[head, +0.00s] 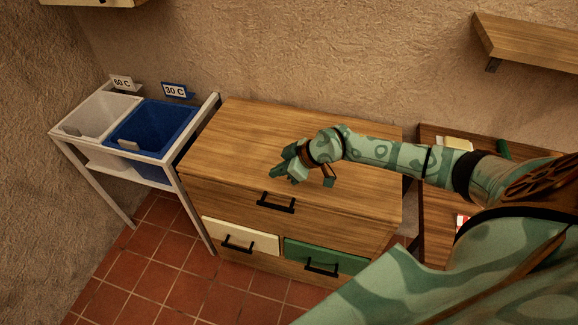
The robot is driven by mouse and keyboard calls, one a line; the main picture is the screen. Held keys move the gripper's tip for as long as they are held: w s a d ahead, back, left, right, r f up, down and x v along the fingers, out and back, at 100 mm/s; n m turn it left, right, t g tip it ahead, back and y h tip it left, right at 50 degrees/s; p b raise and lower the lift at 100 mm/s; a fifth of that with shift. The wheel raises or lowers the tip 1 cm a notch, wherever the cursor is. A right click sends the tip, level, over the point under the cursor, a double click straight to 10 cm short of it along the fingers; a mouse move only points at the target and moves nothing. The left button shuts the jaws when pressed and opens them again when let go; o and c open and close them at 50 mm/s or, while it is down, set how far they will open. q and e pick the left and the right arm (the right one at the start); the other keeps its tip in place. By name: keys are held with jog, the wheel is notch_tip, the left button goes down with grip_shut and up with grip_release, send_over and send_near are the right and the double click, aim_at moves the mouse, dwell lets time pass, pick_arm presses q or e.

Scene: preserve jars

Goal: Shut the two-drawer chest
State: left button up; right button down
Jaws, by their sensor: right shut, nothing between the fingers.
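The wooden chest (240,140) stands against the wall in the middle of the head view. Its front shows a wide wooden upper front with a dark handle (276,202). Below are a cream front (255,237) on the left and a green front (350,262) on the right, each with a dark handle. The fronts look about flush; I cannot tell whether a small gap stays open. My right gripper (284,172) is shut and empty, over the chest top near its front edge, apart from the handles. My left gripper is not in view.
A white stand on the left holds a white bin (100,112) and a blue bin (152,130) with temperature labels. A wooden table (432,215) with small items stands right of the chest. A wall shelf (530,45) hangs upper right. The tiled floor (170,270) at front left is clear.

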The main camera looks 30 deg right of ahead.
jog(key=b, duration=0.2)
send_near(262, 187)
jog(key=x, duration=0.4)
jog(key=shift+w+a+r, duration=0.25)
jog(key=shift+a+r, duration=0.05)
jog(key=shift+f+b, duration=0.3)
jog(key=shift+f, duration=0.35)
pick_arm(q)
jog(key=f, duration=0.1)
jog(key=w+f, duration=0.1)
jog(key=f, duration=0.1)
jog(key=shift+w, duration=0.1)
